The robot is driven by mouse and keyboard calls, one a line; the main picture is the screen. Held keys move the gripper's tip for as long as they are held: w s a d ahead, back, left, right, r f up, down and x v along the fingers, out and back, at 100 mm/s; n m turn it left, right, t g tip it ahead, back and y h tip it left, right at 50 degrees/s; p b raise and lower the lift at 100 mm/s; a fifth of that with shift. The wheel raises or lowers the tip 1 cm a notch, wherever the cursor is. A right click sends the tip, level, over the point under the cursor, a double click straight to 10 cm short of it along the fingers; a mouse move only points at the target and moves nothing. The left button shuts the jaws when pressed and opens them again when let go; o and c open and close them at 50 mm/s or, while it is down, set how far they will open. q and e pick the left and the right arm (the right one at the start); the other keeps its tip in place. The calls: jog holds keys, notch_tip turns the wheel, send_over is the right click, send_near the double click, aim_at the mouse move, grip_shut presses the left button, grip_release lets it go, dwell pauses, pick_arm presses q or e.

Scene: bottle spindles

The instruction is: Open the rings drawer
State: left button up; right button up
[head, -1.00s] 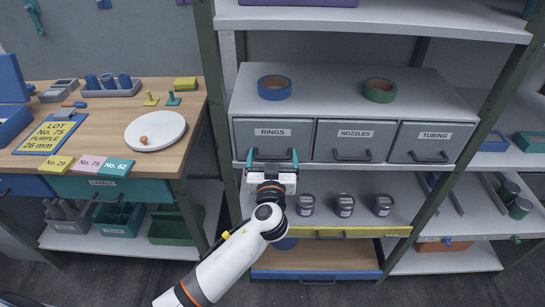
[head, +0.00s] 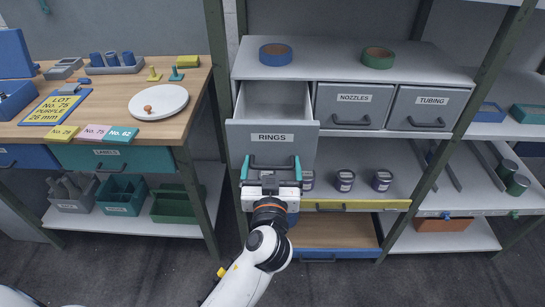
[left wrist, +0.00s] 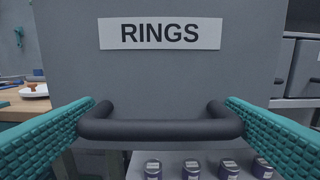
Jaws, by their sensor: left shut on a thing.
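The grey rings drawer (head: 272,140) is pulled well out of the cabinet in the head view, and its inside looks empty. Its front with the RINGS label also fills the left wrist view (left wrist: 160,70). My left gripper (head: 271,168) is at the drawer's dark bar handle (left wrist: 160,128), with teal fingers at both ends of the handle, shut on it. My right gripper is not in view.
The nozzles drawer (head: 350,108) and tubing drawer (head: 428,110) beside it are closed. A blue tape roll (head: 275,55) and a green one (head: 378,58) lie on the cabinet top. Several jars stand on the shelf below. A wooden workbench (head: 110,100) is at the left.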

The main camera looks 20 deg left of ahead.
pick_arm(q)
jog(key=v, duration=0.2)
jog(key=shift+s+b, duration=0.3)
jog(key=shift+s, duration=0.2)
jog(key=o, duration=1.1)
jog(key=shift+c, duration=0.2)
